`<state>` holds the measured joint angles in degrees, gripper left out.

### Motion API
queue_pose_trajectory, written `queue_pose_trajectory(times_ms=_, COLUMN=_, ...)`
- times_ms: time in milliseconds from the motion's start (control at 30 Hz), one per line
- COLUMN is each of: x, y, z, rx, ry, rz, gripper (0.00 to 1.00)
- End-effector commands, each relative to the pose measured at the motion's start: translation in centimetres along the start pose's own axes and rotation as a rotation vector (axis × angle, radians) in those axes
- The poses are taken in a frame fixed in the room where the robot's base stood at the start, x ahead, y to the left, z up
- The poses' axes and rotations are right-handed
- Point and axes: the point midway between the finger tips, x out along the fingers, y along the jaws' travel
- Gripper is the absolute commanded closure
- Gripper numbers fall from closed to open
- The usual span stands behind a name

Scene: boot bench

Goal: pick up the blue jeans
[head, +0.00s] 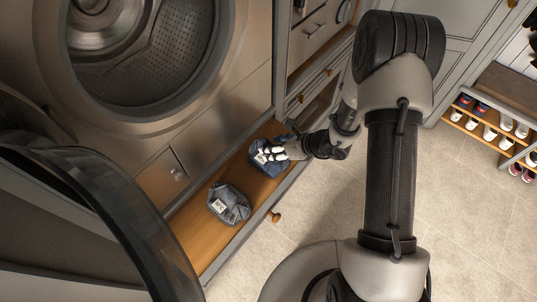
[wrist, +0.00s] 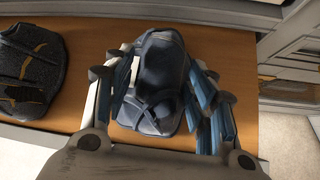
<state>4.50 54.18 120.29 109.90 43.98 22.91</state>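The blue jeans (head: 257,159), a folded dark blue bundle, lie on a wooden ledge (head: 190,232) below the washer. They also show in the middle of the wrist view (wrist: 160,75). My gripper (head: 272,153) reaches over them from the right in the head view and hides part of them. In the wrist view my gripper (wrist: 167,72) has its fingers spread on both sides of the jeans. It looks open, and I cannot tell whether the fingers touch the cloth.
A second folded garment, grey with a pale patch (head: 229,204), lies nearer on the ledge; it shows dark at left in the wrist view (wrist: 30,70). The washer (head: 200,120) rises behind. A round knob (head: 275,217) sticks out in front. A shoe rack (head: 490,125) stands far right.

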Motion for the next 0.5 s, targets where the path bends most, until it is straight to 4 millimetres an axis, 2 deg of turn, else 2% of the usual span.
queue_pose_trajectory(times_ms=67, x=0.0, y=0.03, z=-0.02, rx=0.0, ry=0.0, rz=0.001, gripper=0.57)
queue_pose_trajectory(times_ms=500, x=0.01, y=-0.01, z=-0.09, rx=0.001, ry=0.002, rz=0.0, gripper=0.87)
